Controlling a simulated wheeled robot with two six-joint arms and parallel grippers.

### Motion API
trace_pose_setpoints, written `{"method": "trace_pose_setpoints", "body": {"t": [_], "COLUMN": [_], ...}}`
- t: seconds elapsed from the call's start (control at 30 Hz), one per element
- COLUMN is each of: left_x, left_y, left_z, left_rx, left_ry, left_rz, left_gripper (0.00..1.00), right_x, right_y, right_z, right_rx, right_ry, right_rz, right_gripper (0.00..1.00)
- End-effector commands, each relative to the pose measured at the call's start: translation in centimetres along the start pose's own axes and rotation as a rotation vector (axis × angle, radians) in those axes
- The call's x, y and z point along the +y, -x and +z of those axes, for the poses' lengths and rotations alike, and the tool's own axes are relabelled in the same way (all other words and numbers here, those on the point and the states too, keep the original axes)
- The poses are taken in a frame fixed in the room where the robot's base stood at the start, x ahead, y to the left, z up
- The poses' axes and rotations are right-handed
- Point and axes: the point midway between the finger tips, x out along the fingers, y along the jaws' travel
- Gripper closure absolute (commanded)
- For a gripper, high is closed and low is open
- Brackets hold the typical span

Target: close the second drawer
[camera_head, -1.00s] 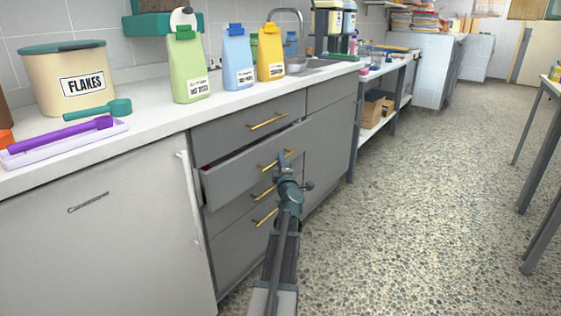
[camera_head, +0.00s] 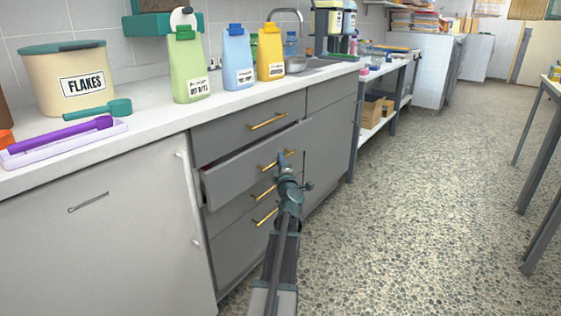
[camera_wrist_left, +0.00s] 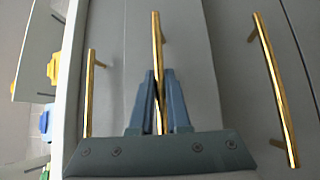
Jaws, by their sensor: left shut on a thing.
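The second drawer (camera_head: 228,181) of the grey cabinet stands partly open, and its front juts out past the drawers above and below. A sliver of red shows at its open left edge. Its gold bar handle (camera_head: 268,167) is partly hidden by my left gripper (camera_head: 284,159). In the left wrist view my left gripper (camera_wrist_left: 158,92) has its two blue-grey fingers on either side of this handle (camera_wrist_left: 157,40), shut on it. My right gripper is not in view.
The top drawer (camera_head: 225,134) and the lower drawers (camera_head: 235,245) look shut. A white counter (camera_head: 150,135) above holds a flakes tub (camera_head: 70,85), a scoop and several bags. Pebbled floor (camera_head: 420,210) to the right is clear up to a table.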

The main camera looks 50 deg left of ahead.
Motion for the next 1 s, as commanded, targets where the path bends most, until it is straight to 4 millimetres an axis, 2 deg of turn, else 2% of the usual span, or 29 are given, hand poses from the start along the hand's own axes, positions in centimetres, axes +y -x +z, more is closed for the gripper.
{"method": "trace_pose_setpoints", "body": {"t": [0.3,0.63,0.67,0.8,1.0], "left_x": [-0.8,-0.9,-0.9,-0.9,-0.9], "left_y": [-3.1,-3.3,-3.3,-3.3,-3.2], "left_z": [-3.0,-3.3,-3.3,-3.2,-3.2], "left_rx": [0.002,0.002,0.003,0.002,0.001], "left_ry": [0.001,0.0,0.0,0.0,0.0], "left_rz": [0.0,0.0,0.0,0.0,0.0], "left_gripper": [1.0,1.0,0.82,0.57,0.55], "right_x": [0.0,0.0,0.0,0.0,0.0], "right_y": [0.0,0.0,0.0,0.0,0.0], "right_z": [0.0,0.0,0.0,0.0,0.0], "right_rx": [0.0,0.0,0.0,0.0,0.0], "right_ry": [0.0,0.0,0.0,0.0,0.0], "right_rz": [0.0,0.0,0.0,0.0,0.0], "right_gripper": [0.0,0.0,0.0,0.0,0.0]}}
